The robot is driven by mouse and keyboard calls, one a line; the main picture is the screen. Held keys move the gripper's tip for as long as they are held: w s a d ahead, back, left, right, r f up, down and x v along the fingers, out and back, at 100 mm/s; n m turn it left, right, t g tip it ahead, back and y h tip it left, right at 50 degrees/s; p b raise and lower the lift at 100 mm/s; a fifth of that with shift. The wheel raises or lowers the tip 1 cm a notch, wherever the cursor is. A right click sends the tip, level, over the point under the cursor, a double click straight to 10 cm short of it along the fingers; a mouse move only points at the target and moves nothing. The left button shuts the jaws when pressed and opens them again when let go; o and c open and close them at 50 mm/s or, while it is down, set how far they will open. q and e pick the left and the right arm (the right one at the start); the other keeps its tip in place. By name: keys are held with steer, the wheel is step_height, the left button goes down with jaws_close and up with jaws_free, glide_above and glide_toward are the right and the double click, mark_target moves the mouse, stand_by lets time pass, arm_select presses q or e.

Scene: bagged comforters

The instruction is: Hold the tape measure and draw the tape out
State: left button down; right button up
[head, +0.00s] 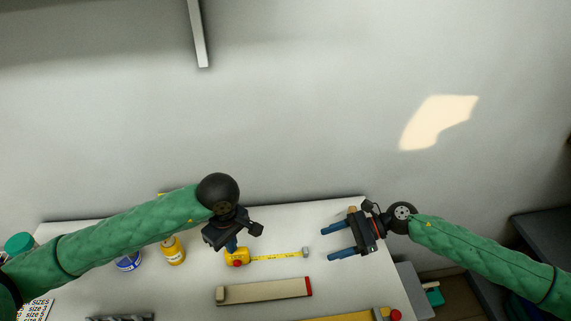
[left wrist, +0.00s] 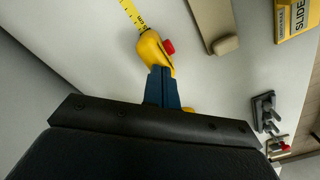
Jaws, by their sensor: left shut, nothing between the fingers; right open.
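The yellow tape measure (head: 237,258) with a red button lies on the white table in the head view. A length of yellow tape (head: 277,255) runs out of it to the right and ends at a grey end piece (head: 306,252). My left gripper (head: 231,245) is shut right above the tape measure case, its fingertips partly hidden. In the left wrist view the closed blue fingers (left wrist: 162,88) overlap the near end of the case (left wrist: 151,50). My right gripper (head: 335,240) is open and empty, to the right of the tape's end.
A beige bar with a red end (head: 262,292) lies in front of the tape. A yellow bottle (head: 172,251) and a blue-labelled tin (head: 129,262) stand at the left. A yellow item (head: 350,316) is at the front edge. The wall is close behind.

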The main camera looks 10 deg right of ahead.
arm_select(q)
steer(key=shift+w+r, duration=0.1)
steer(key=shift+r, duration=0.5)
arm_select(e)
steer(key=shift+w, duration=0.1)
arm_select(q)
steer(key=shift+r, duration=2.8)
arm_select(e)
steer(key=shift+r, duration=0.1)
